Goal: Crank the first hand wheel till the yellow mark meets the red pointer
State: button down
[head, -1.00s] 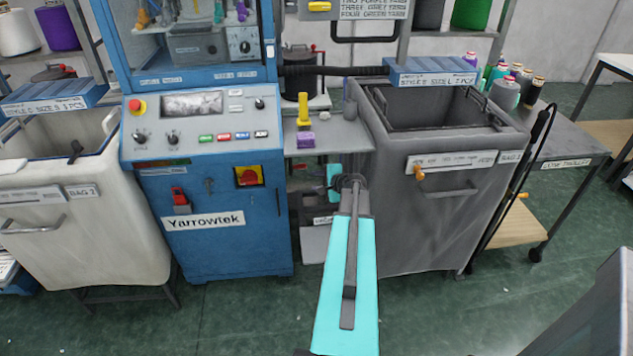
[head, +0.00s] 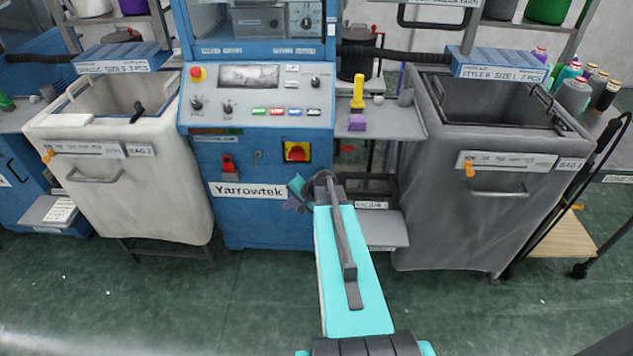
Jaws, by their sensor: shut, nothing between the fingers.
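My gripper (head: 297,190), dark with teal parts, is at the end of my turquoise arm in the head view. It appears in front of the lower right edge of the blue Yarrowtek machine (head: 262,222). Its fingers are small and partly hidden by the wrist; it is shut and holds nothing. I cannot make out a hand wheel, a yellow mark or a red pointer meant for one. The machine's front has a red lever switch (head: 229,166) and a red knob on a yellow plate (head: 297,152).
A white bag bin (head: 165,185) stands left of the machine and a grey bag bin (head: 440,215) right of it. A small shelf (head: 395,122) between machine and grey bin carries a yellow-and-purple item (head: 357,105). Green floor (head: 180,305) in front is clear.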

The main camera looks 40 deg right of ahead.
jog(key=s+a+f+n+g+p, duration=0.25)
jog(key=s+a, duration=0.25)
jog(key=a, duration=0.3)
jog(key=s+a+f+n+g+y+p, duration=0.1)
jog(key=s+a+f+n+g, duration=0.2)
jog(key=a, duration=0.5)
jog(key=s+a+f+n+g+p, duration=0.2)
jog(key=s+a+f, duration=0.1)
jog(key=s+a, duration=0.4)
jog(key=s+a+n+g+h+p, duration=0.1)
jog(key=s+a+n+g+p, duration=0.1)
jog(key=s, duration=0.7)
jog(key=s+a+n+g+h+p, duration=0.2)
jog(key=s+a+n, duration=0.3)
jog(key=s, duration=0.5)
jog(key=shift+s+a+f+g+p, duration=0.2)
jog(key=shift+a+f+g+p, duration=0.15)
jog(key=shift+a+g+p, duration=0.25)
jog(key=shift+a, duration=0.25)
